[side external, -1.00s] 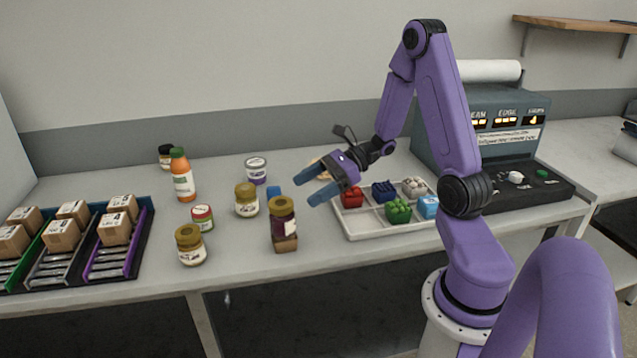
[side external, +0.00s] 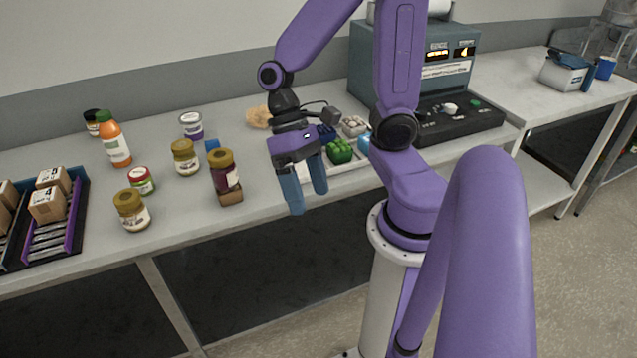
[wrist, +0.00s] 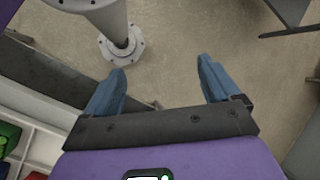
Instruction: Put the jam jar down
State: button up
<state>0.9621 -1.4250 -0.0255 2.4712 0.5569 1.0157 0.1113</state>
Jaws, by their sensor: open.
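A dark purple jar with a gold lid (side external: 226,170), which looks like the jam jar, stands on a small brown block (side external: 231,197) near the table's front edge. My gripper (side external: 309,198) is to the right of the jar, apart from it, with its blue fingers pointing down by the front edge. The gripper is open and empty. In the wrist view the two fingers (wrist: 160,70) are spread with only floor seen between them. The jar is not in the wrist view.
Gold-lidded jars (side external: 185,157), an orange bottle (side external: 115,140) and a red-lidded jar (side external: 141,180) stand left of the purple jar. A sectioned tray (side external: 352,166) is partly hidden behind my arm. Racks with small boxes (side external: 48,204) are at far left. A grey machine (side external: 440,70) stands behind.

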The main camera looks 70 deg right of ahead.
jog(key=n+t+h, duration=0.1)
jog(key=n, duration=0.3)
jog(key=s+r+n+t+h, duration=0.1)
jog(key=n+t, duration=0.1)
jog(key=n, duration=0.2)
jog(key=s+r+n+t+h, duration=0.1)
jog(key=n+t, duration=0.1)
jog(key=n, duration=0.2)
jog(key=shift+s+a+n, duration=0.2)
jog(key=shift+a+n, duration=0.2)
